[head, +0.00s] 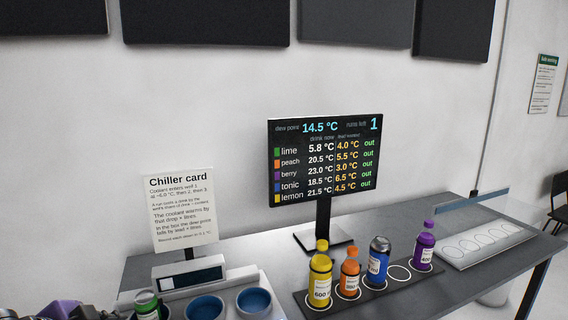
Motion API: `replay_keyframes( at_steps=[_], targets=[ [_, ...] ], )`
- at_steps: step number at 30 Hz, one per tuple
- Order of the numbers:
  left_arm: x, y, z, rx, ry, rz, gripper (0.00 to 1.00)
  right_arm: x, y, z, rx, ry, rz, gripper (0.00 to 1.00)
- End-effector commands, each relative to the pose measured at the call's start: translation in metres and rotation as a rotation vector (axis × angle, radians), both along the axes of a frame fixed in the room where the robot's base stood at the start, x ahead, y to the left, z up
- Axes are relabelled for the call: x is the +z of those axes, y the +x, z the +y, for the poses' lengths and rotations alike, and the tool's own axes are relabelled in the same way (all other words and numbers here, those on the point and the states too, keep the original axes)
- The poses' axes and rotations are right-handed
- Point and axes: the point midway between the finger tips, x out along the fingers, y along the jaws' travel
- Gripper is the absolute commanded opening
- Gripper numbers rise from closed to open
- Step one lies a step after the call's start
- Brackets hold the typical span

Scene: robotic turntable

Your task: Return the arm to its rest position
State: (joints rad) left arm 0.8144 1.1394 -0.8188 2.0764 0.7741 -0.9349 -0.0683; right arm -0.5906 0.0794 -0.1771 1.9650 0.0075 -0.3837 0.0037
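Part of my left arm and gripper (62,310), grey and purple, shows at the bottom left edge. It is cut off by the frame, so its fingers cannot be made out. It is left of a green-capped bottle (146,304) that stands at the left of the chiller (232,275), apart from it as far as I can see. My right gripper is not in view.
A dark rack holds yellow (320,278), orange (349,275), blue (377,264) and purple (425,248) bottles, with one empty ring (399,273). Two blue wells (205,308) are empty.

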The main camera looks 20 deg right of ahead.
Motion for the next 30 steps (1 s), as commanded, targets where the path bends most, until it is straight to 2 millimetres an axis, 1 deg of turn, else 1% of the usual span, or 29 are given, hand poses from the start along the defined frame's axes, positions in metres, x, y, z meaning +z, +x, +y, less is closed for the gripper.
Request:
replay_keyframes(
  at_steps=[9, 22, 23, 26, 29, 30],
  targets=[
    [0.0, 0.0, 0.0, 0.0, 0.0, 0.0, 0.0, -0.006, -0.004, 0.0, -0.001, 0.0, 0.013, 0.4],
    [-0.002, -0.002, -0.001, 0.0, -0.002, 0.003, 0.0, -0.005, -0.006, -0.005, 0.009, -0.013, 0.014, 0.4],
    [-0.005, -0.004, -0.003, -0.001, -0.003, 0.007, 0.0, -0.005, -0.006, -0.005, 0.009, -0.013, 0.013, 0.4],
    [-0.025, -0.019, -0.014, -0.002, -0.022, 0.035, 0.0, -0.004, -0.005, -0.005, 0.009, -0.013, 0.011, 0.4],
    [-0.058, -0.049, -0.032, 0.012, -0.059, 0.084, 0.0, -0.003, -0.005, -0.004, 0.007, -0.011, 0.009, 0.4],
    [-0.071, -0.063, -0.038, 0.027, -0.079, 0.105, 0.0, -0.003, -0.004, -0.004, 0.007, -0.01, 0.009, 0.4]
  ],
)
